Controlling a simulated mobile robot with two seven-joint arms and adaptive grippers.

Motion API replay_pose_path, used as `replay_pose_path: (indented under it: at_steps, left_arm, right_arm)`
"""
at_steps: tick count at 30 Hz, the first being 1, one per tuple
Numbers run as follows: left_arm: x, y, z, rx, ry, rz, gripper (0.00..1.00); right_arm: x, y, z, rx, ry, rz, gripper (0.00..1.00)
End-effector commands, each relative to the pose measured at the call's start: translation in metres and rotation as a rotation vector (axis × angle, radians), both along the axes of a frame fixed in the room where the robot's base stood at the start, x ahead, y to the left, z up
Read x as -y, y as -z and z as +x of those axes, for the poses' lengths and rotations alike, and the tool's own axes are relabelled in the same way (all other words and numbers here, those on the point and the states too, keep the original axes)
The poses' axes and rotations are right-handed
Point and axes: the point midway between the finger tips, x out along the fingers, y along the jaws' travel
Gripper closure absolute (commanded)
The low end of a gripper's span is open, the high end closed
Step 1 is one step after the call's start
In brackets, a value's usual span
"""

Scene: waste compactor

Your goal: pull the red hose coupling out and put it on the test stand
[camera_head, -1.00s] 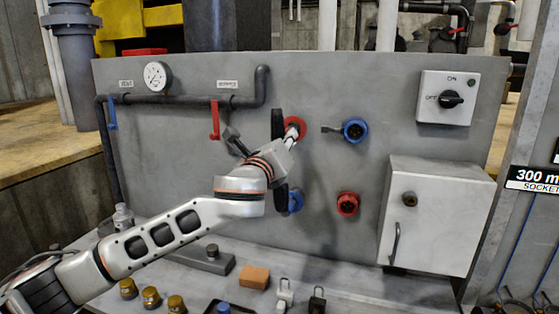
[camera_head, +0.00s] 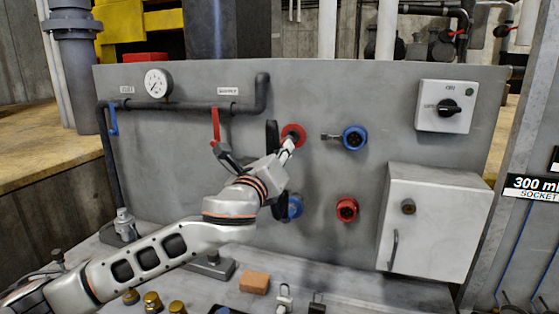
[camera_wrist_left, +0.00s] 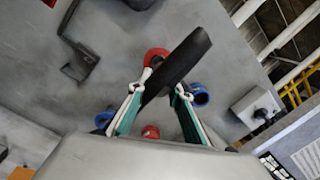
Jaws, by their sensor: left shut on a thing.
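The red hose coupling (camera_head: 293,133) is at the upper left of four ports on the grey panel. My left gripper (camera_head: 283,152) is at it, with its fingers shut around a black bar (camera_head: 271,134) that seems to be the coupling's hose or handle. In the left wrist view the bar (camera_wrist_left: 178,62) runs diagonally across the fingers, and the red ring (camera_wrist_left: 156,56) shows just beyond the left fingertip. The join between bar and ring is hidden. A grey block with an upright peg (camera_head: 222,272) on the bench may be the test stand; I cannot tell.
Blue couplings sit at upper right (camera_head: 354,137) and lower left (camera_head: 291,207), another red one at lower right (camera_head: 347,208). A grey box (camera_head: 435,225) juts out at right. A red lever (camera_head: 215,127), brick (camera_head: 254,282), padlocks and brass fittings are near my arm.

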Motion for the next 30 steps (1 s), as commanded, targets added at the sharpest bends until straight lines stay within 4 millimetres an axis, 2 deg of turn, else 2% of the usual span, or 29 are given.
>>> replay_pose_path:
  at_steps: [15, 30]
  left_arm:
    - [-0.006, -0.001, -0.017, 0.001, 0.000, 0.000, 1.00]
    - [-0.006, -0.001, -0.019, 0.002, -0.001, -0.001, 1.00]
  right_arm:
    - [0.000, -0.009, 0.000, 0.000, 0.000, 0.000, 0.66]
    - [0.000, -0.009, 0.000, 0.000, 0.000, 0.000, 0.66]
